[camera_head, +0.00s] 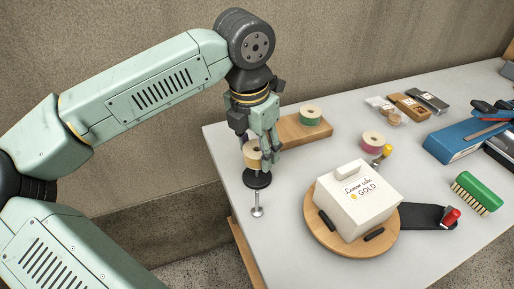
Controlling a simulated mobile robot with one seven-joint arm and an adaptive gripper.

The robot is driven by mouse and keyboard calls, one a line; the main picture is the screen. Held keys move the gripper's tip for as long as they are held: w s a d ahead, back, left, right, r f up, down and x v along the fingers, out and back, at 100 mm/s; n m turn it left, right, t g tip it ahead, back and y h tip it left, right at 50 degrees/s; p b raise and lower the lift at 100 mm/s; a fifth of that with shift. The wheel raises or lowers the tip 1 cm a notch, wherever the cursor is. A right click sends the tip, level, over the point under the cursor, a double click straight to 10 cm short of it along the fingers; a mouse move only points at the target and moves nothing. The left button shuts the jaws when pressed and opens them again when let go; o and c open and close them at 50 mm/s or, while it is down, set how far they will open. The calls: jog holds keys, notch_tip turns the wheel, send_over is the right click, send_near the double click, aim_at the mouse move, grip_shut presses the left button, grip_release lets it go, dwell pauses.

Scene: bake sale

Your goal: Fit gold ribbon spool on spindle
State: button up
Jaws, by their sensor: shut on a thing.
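The gold ribbon spool (251,157) is a tan-gold roll with a hole in its top. It stands roughly upright at the lower end of my gripper (262,153), whose fingers are shut on it and hide part of it. Just below the spool is a black round disc (258,181). A thin silver rod (257,200) with a small round foot shows on the near side of the disc. I cannot tell whether the disc and rod form the spindle, or whether the spool touches them.
A wooden block (291,133) bears a green spool (311,112). A pink spool (373,138) stands further right. A white cake box (357,205) marked GOLD sits on a round wooden board (328,238). A green brush (476,192) lies right. The near right tabletop is clear.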

aim_at(257, 176)
jog(key=shift+f+b, duration=2.6)
jog(key=shift+f, duration=0.1)
dwell(0.5)
jog(key=o, duration=1.2)
jog(key=shift+r, duration=0.1)
jog(key=shift+c, duration=0.2)
